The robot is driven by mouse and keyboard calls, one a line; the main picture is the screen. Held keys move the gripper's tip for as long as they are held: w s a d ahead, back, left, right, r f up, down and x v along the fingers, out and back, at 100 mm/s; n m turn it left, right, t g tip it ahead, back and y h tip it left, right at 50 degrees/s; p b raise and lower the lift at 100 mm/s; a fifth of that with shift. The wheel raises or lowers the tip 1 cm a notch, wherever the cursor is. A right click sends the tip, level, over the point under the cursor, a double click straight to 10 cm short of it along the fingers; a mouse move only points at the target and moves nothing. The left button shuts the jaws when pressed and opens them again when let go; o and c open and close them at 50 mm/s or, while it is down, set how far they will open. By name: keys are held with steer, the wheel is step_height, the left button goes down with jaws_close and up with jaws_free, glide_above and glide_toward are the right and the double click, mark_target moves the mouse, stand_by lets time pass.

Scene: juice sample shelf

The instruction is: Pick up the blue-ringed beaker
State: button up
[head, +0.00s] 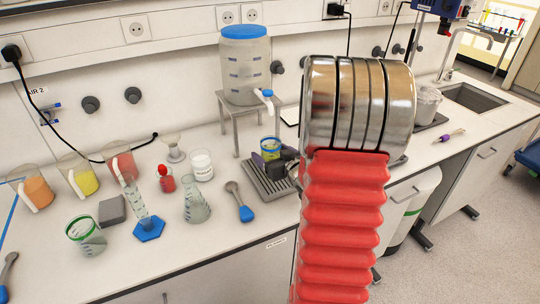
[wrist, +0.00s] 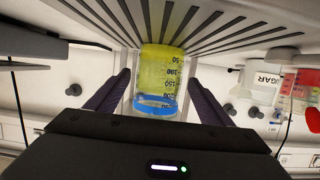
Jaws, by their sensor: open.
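The blue-ringed beaker (head: 270,146) holds yellow liquid and stands on the grey ridged tray (head: 262,187) below the dispenser. In the wrist view the beaker (wrist: 158,85) appears upside down, with its blue ring and dark volume marks showing. My gripper (wrist: 157,78) is open, with one dark finger on each side of the beaker. Narrow gaps seem to show beside the glass, but I cannot tell whether either finger touches it. In the head view my gripper (head: 276,163) is at the beaker and hides its lower part.
A blue-lidded tank (head: 245,65) with a tap stands on a metal stand (head: 238,112) behind the tray. A white sugar jar (head: 202,165), a flask (head: 195,200), a blue-based cylinder (head: 149,228) and a blue-handled spoon (head: 245,212) are to the left. Several juice jugs stand further left.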

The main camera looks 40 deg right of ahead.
steer(key=shift+x, duration=2.55)
steer(key=shift+d+r, duration=0.15)
steer(key=shift+r, duration=0.05)
steer(key=shift+c, duration=0.5)
steer(key=c, duration=1.4)
steer(key=shift+r, duration=0.25)
